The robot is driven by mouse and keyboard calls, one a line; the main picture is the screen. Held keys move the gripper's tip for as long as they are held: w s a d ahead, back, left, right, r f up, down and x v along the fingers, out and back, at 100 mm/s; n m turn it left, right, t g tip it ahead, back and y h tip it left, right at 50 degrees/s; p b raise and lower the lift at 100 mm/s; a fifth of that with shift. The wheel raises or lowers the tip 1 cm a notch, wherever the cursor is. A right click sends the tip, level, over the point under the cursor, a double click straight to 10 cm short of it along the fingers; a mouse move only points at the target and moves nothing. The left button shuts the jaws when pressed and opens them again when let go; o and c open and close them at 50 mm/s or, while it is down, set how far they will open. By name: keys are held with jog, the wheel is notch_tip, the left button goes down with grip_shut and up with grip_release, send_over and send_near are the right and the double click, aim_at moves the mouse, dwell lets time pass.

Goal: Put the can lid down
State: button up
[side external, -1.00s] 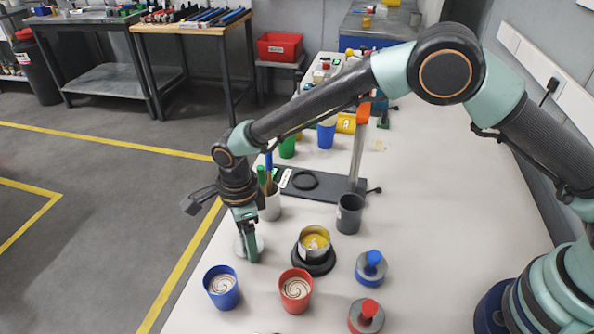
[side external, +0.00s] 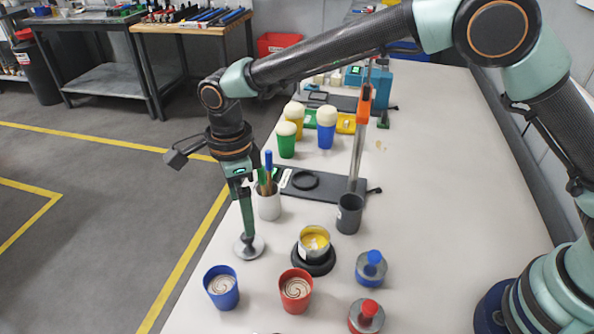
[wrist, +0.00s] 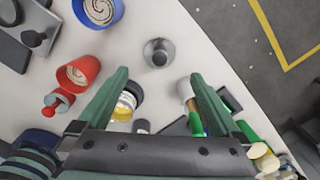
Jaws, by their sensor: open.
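The can lid (side external: 249,247) is a silver disc with a raised knob, lying flat on the white table near its left edge. It also shows in the wrist view (wrist: 159,52), ahead of and between the fingertips. My gripper (side external: 248,233) is open and empty, pointing down just above the lid; it also shows in the wrist view (wrist: 159,76). The open can (side external: 314,240), silver with yellow contents, stands on a round black base (side external: 315,266) to the right of the lid. My gripper partly hides the can in the wrist view (wrist: 124,106).
A blue cup (side external: 221,288) and a red cup (side external: 296,290) stand in front. A pen holder (side external: 268,206) stands close behind my gripper. A dark grey cup (side external: 349,214), a metal stand (side external: 357,160) and blue- and red-knobbed pieces (side external: 371,268) are to the right.

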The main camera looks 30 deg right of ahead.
jog(key=s+d+r+n+t, duration=0.2)
jog(key=d+r+n, duration=0.6)
jog(key=d+r, duration=0.8)
jog(key=s+d+n+t, duration=0.3)
jog(key=s+d+n, duration=0.8)
jog(key=d, duration=0.4)
jog(key=shift+d+f+t, duration=0.3)
jog(key=shift+f, duration=0.15)
